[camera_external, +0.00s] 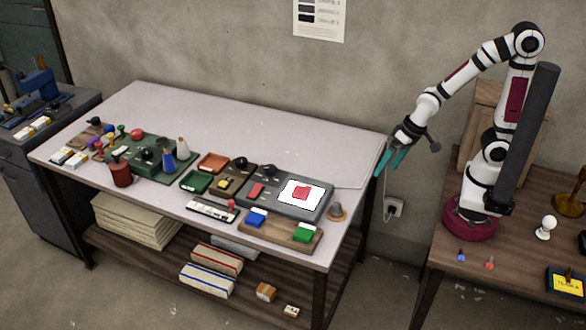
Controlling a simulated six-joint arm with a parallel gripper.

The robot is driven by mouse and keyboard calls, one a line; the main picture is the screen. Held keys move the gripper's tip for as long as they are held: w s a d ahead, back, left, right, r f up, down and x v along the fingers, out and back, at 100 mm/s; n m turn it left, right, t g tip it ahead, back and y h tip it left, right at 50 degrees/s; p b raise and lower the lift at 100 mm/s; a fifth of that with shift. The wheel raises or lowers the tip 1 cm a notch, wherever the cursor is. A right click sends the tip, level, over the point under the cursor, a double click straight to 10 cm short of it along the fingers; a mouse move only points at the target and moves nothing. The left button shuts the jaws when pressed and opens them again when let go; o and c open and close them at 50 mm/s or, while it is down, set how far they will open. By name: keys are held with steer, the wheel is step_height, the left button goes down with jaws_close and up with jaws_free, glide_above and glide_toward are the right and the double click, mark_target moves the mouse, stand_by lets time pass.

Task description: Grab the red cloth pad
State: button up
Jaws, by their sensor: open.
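A small red cloth pad (301,193) appears to lie on a white sheet (290,187) on the dark grey tray near the right front of the white table. My gripper (388,163), with teal fingers, is open and empty by the right edge of the table. It is apart from the red pad, up and to the right of it.
A wooden board (270,232) with a blue block (257,217) and a green block (304,232) lies in front of the tray. A small tan knob (337,211) stands right of it. Several bottles and coloured items crowd the left. The table's back half (260,130) is clear.

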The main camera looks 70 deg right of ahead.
steer(key=w+f+t+h, duration=0.2)
steer(key=w+f+t, duration=0.4)
steer(key=w+f, duration=0.3)
steer(key=n+t, duration=0.4)
steer(key=n, duration=0.1)
glide_toward(300, 189)
steer(key=shift+y, duration=0.3)
steer(key=x, duration=0.2)
steer(key=d+x, duration=0.1)
steer(key=x, duration=0.1)
steer(key=shift+r, duration=0.2)
steer(key=shift+g, duration=0.3)
steer(key=x, duration=0.5)
steer(key=shift+w+a+f, duration=0.1)
steer(key=shift+a+f, duration=0.05)
steer(key=shift+a, duration=0.2)
steer(key=c, duration=1.3)
steer(key=shift+o, duration=0.2)
steer(key=shift+r, duration=0.2)
